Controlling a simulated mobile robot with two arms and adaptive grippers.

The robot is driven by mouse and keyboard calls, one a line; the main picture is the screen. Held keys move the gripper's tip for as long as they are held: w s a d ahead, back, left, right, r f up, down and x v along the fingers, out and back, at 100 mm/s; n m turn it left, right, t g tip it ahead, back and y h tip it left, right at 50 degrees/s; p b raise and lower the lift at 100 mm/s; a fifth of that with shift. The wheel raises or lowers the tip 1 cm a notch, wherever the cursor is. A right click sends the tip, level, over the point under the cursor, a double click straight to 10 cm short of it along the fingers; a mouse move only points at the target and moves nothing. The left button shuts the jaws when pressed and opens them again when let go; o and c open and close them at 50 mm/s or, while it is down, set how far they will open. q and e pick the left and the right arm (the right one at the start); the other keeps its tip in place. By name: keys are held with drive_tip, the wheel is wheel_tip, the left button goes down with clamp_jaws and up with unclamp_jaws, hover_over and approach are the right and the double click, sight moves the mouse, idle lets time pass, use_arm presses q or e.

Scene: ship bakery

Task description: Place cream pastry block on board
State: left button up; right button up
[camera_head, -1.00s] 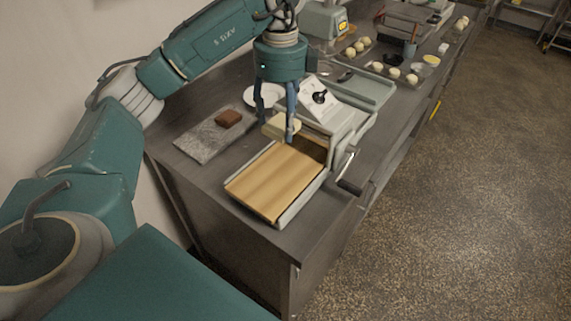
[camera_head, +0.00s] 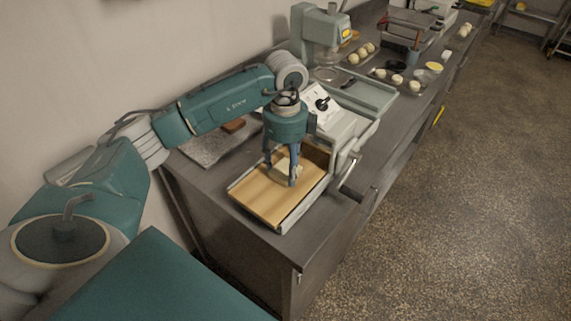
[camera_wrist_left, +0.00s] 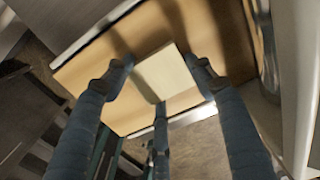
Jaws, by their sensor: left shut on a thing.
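The cream pastry block (camera_head: 284,169) is pale and square-edged. My left gripper (camera_head: 281,174) is shut on it, over the wooden board (camera_head: 262,198) of the grey machine. In the left wrist view the block (camera_wrist_left: 165,72) sits between the fingers of the gripper (camera_wrist_left: 160,82), with the tan board (camera_wrist_left: 205,35) behind it. The block is low over the board; I cannot tell whether it touches. The fingers partly hide it in the head view. My right gripper is not in view.
The machine has a side crank (camera_head: 352,180) and a grey rear tray (camera_head: 365,95). A stone slab (camera_head: 205,152) with a brown block (camera_head: 233,126) lies left, partly behind my arm. Dough balls (camera_head: 362,52) and a mixer (camera_head: 322,35) stand farther back.

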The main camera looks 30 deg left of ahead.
sight(286, 171)
use_arm(q)
drive_tip(key=shift+f, duration=0.1)
drive_tip(key=o, duration=1.2)
drive_tip(key=shift+c, duration=0.2)
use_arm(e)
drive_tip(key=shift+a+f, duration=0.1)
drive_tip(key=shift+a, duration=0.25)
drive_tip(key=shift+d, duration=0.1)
use_arm(q)
drive_tip(key=shift+r, duration=0.2)
drive_tip(key=shift+w+r, duration=0.1)
drive_tip(key=shift+r, duration=0.2)
wheel_tip(286, 171, up, 11)
drive_tip(key=b, duration=0.1)
drive_tip(key=shift+r+b, duration=0.2)
drive_tip(key=shift+b, duration=0.2)
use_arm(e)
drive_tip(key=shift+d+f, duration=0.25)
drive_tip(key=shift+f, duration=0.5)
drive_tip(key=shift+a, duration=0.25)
